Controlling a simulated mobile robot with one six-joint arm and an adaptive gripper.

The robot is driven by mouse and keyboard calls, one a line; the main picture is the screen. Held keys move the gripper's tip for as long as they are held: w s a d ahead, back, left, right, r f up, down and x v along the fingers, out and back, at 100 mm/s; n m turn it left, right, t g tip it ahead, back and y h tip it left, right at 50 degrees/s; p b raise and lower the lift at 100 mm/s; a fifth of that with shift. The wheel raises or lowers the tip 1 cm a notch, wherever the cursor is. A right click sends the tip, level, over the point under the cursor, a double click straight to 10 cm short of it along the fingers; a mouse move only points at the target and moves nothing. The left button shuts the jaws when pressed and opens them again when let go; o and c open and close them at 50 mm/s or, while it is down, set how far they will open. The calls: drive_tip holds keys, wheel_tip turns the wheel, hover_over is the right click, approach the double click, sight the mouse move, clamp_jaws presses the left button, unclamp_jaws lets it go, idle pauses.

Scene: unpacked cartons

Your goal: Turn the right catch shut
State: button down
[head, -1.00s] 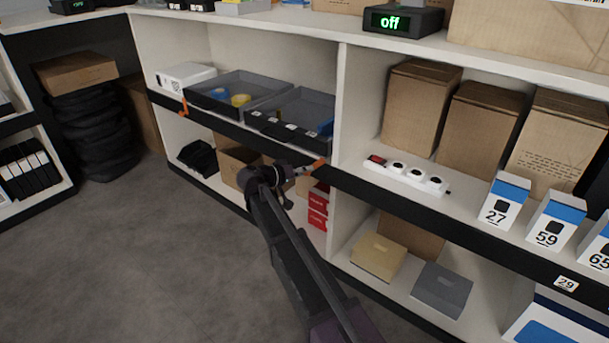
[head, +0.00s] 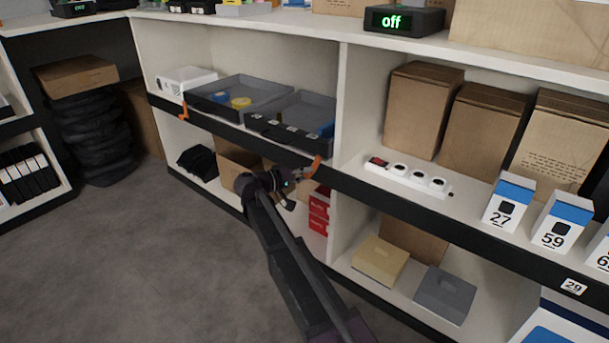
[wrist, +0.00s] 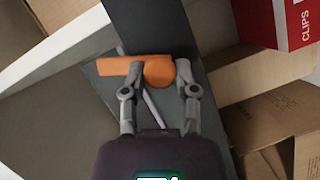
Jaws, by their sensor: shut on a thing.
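The right catch (head: 317,166) is an orange piece on the dark front edge of the middle shelf, below the grey trays. In the head view it stands steeply. In the wrist view the catch (wrist: 158,72) shows a round end and a flat bar reaching left, lying across the dark strip. My gripper (head: 303,181) is at the catch, its two fingers on either side of it in the wrist view (wrist: 159,75), shut on it. The left catch (head: 183,109), also orange, hangs at the left end of the same edge.
Two grey trays (head: 290,138) sit on the shelf just above the edge. Red boxes (head: 319,208) and open cartons (head: 236,166) stand on the lower shelf near my gripper. A white upright panel (head: 351,110) is to the right. The floor at left is clear.

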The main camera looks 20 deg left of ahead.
drive_tip(key=shift+c, duration=2)
unclamp_jaws()
drive_tip(key=shift+r+p, duration=0.1)
drive_tip(key=shift+p, duration=0.2)
